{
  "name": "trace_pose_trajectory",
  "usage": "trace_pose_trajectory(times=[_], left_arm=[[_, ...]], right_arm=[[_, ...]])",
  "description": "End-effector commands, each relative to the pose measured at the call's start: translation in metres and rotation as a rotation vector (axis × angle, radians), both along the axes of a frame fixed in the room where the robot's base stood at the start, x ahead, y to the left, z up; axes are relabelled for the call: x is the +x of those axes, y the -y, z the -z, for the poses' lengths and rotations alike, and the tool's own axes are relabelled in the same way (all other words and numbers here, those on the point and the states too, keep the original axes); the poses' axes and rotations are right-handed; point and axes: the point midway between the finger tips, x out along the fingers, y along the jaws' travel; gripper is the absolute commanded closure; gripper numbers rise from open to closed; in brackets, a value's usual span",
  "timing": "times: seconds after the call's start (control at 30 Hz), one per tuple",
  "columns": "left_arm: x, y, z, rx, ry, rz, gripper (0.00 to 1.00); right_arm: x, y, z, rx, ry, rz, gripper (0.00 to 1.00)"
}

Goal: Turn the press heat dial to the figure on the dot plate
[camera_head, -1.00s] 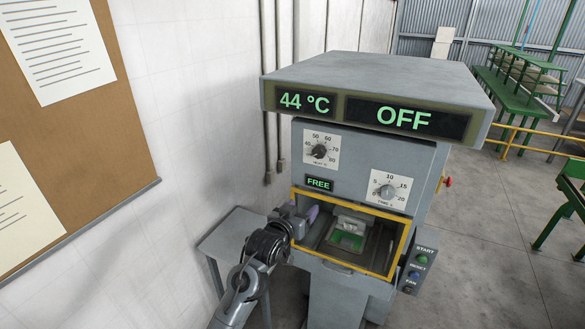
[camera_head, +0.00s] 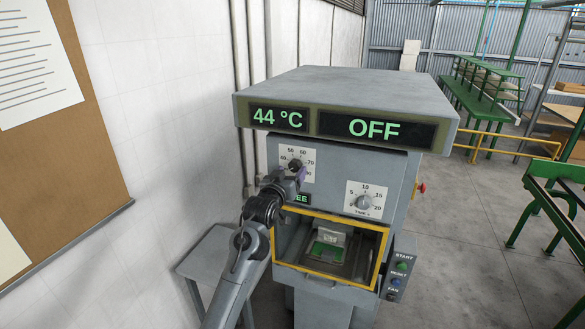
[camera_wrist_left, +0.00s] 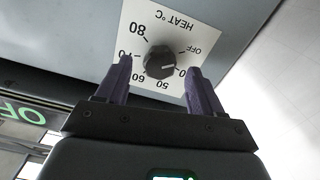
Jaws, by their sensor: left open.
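The press heat dial (camera_head: 295,165) is a black knob on a white plate on the grey press front, partly hidden by my gripper in the head view. The left wrist view shows its knob (camera_wrist_left: 159,62) upside down, with a light mark towards the 40 side, where a finger partly covers the scale. My left gripper (camera_wrist_left: 160,70) is open, with one purple finger on each side of the knob; I cannot tell any contact. It also shows in the head view (camera_head: 300,178). The temperature display (camera_head: 279,118) reads 44 °C. I cannot make out a dot plate.
A time dial (camera_head: 364,202) is right of the heat dial. The yellow-framed press opening (camera_head: 372,275) is below, with a green piece (camera_head: 326,251) inside. A button box (camera_head: 399,268) hangs at the right. A wall with a cork board (camera_head: 92,150) stands left.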

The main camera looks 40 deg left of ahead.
Motion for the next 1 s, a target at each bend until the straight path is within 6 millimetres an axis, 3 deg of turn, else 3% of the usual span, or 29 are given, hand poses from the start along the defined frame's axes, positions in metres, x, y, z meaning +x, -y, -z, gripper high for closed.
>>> trace_pose_trajectory(times=[0.23,0.63,1.0], left_arm=[[0.018,-0.005,0.0,0.0,-0.001,0.0,0.33],[0.021,-0.007,0.0,0.001,0.0,0.0,0.34],[0.021,-0.007,0.0,0.001,0.0,0.0,0.89]], right_arm=[[0.0,-0.001,-0.006,0.003,0.001,0.002,0.57],[0.0,-0.002,-0.006,0.011,0.0,0.006,0.57],[0.0,-0.002,-0.006,0.009,0.0,0.005,0.57]])
